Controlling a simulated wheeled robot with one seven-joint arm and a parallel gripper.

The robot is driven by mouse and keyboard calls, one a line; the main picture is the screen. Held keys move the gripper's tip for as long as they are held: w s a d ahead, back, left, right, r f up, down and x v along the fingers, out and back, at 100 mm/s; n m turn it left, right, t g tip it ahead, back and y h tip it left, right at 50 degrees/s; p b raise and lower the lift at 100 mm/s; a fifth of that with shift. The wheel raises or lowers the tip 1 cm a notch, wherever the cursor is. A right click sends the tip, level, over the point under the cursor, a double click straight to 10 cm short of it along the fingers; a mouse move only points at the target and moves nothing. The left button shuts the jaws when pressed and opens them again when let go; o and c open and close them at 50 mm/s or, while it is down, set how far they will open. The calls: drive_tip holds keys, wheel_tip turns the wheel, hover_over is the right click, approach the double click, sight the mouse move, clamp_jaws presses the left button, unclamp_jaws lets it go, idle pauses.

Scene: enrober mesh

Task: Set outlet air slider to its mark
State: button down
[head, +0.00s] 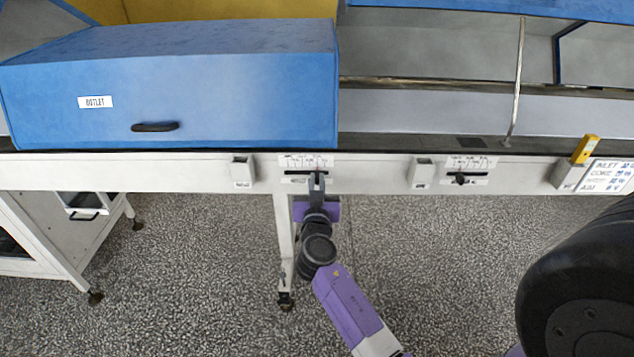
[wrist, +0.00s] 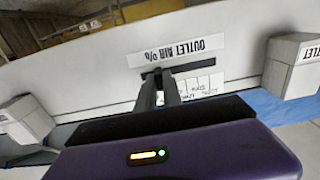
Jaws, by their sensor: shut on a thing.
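The outlet air slider plate (head: 291,164) is a white scale with a dark slot on the machine's front rail, below the blue OUTLET hood. In the wrist view it shows upside down with its OUTLET AIR % label (wrist: 176,50) and slot (wrist: 196,67). My gripper (head: 317,179) reaches up to the plate from below. Its fingers (wrist: 160,92) are shut on the dark slider knob (wrist: 152,77), at the left part of the slot in the wrist view and right of the plate's middle in the head view. The fingers hide most of the knob. I cannot make out the mark.
A second, similar slider (head: 462,179) sits on the rail to the right. Small white boxes (head: 242,171) (head: 422,173) stick out beside the plates. A yellow device (head: 584,149) and a printed card (head: 606,176) are at far right. The blue hood (head: 200,95) overhangs above.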

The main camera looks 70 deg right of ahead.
drive_tip(key=shift+w, duration=0.1)
drive_tip(key=w+b, duration=0.1)
drive_tip(key=w+a+b, duration=0.1)
drive_tip(key=w+b, duration=0.1)
drive_tip(key=w+a+b, duration=0.1)
drive_tip(key=b, duration=0.1)
drive_tip(key=shift+w+f, duration=0.2)
drive_tip(key=shift+w, duration=0.05)
drive_tip(key=shift+w+a+r+b, duration=0.15)
drive_tip(key=shift+w+a+b, duration=0.05)
drive_tip(key=shift+w+b, duration=0.2)
drive_tip(key=c, duration=1.5)
unclamp_jaws()
